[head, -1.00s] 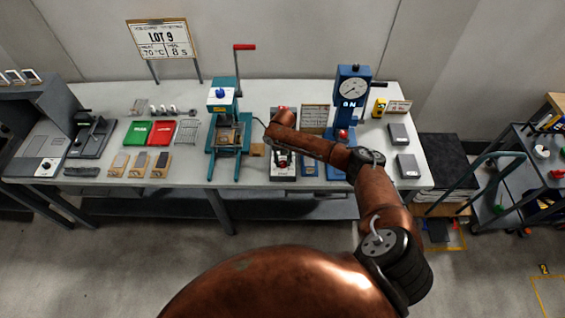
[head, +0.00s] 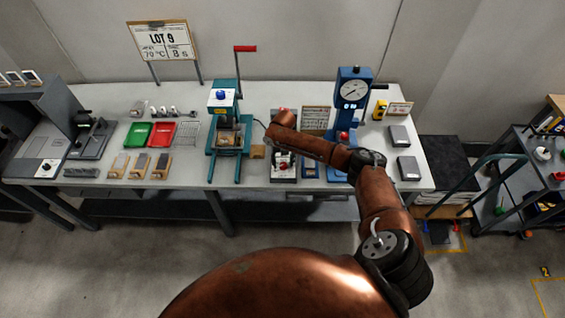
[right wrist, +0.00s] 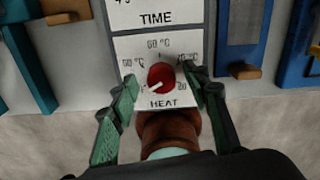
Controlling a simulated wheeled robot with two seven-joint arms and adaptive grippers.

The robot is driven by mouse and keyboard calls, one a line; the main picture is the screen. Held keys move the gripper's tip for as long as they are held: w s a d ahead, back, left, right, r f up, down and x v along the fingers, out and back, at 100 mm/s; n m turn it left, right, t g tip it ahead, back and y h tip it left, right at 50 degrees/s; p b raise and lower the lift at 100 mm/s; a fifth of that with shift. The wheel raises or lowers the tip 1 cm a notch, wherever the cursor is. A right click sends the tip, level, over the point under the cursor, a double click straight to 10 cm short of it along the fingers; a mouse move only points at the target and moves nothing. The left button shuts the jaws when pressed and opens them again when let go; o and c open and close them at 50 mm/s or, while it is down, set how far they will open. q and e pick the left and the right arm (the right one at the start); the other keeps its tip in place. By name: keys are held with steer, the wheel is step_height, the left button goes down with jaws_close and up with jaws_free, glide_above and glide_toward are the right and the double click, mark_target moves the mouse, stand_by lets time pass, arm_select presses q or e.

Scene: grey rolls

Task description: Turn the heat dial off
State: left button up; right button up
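The red round heat dial (right wrist: 161,76) shows in the right wrist view on a white panel (right wrist: 130,48), above the word HEAT. Its white pointer points to the lower left; the mark there is hard to read. My right gripper (right wrist: 162,88) has its two green fingers apart, one on each side of the dial, with a small gap showing on both sides. In the head view my copper right arm (head: 320,150) reaches over the small grey-and-white machine (head: 284,178) with the dial; the fingers cannot be made out clearly there. My left gripper is out of view.
A teal press (head: 228,135) stands left of the machine and a blue press with a gauge (head: 352,90) stands right. A wooden block (head: 257,151) lies close on the left. A sign (head: 163,42) reads LOT 9, 70 °C, 8 s. A TIME label (right wrist: 157,18) is above the dial.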

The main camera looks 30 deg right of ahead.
mark_target(283, 164)
steer(key=shift+s, duration=0.1)
steer(key=shift+r, duration=0.1)
step_height(283, 164, up, 12)
stand_by(0.4)
stand_by(0.5)
